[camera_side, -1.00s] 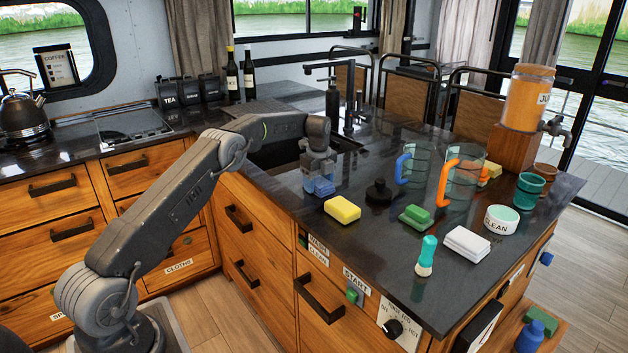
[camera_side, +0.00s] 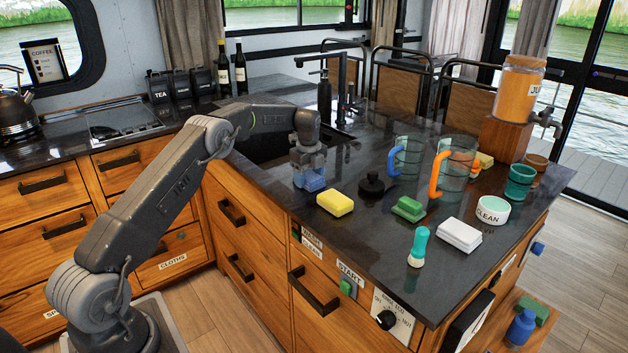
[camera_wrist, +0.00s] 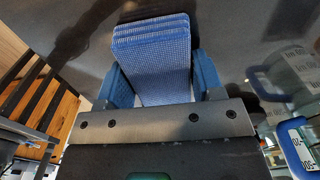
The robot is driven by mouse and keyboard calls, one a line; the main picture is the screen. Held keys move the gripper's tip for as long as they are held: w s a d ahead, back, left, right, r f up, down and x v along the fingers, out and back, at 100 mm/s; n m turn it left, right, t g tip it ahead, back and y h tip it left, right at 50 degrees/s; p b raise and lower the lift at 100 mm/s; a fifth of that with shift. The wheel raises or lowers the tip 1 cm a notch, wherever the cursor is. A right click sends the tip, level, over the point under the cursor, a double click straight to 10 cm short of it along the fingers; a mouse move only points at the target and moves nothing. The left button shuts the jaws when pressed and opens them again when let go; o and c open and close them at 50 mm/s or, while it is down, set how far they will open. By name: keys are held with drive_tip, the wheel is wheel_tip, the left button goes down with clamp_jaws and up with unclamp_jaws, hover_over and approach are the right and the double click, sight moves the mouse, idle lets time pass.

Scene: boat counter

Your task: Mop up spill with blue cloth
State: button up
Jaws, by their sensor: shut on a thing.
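My gripper (camera_side: 307,163) is low over the dark counter (camera_side: 300,222), near the sink. It is shut on the folded blue cloth (camera_wrist: 152,58). The wrist view shows the cloth as a layered, checked pad between the two blue fingertips (camera_wrist: 160,84). In the side view the cloth is small and hard to tell from the blue fingertips, close to the counter top. I cannot tell whether it touches the counter. I cannot make out a distinct spill against the dark, glossy surface.
A yellow sponge (camera_side: 335,203) lies just right of my gripper. Beyond are a black knobbed object (camera_side: 371,185), a green sponge (camera_side: 408,209), a blue-handled pitcher (camera_side: 404,157), an orange-handled pitcher (camera_side: 456,170), a brush (camera_side: 419,246) and white folded cloths (camera_side: 460,235). The tap (camera_side: 325,85) stands behind.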

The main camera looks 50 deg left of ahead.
sight(316, 181)
drive_tip(key=shift+a, duration=2.1)
drive_tip(key=shift+s+d, duration=0.2)
drive_tip(key=shift+d, duration=1.1)
drive_tip(key=shift+s+d, duration=0.2)
drive_tip(key=shift+d, duration=1.15)
drive_tip(key=shift+s+d, duration=0.2)
drive_tip(key=shift+d, duration=1.1)
drive_tip(key=shift+a, duration=4)
drive_tip(key=shift+w, duration=1)
drive_tip(key=shift+w+d, duration=0.1)
drive_tip(key=shift+d, duration=3.95)
drive_tip(key=shift+s+a, duration=0.15)
drive_tip(key=shift+s, duration=0.5)
drive_tip(key=shift+w+a, duration=0.1)
drive_tip(key=shift+a, duration=3.7)
drive_tip(key=shift+a+r, duration=0.15)
drive_tip(key=shift+r, duration=3.9)
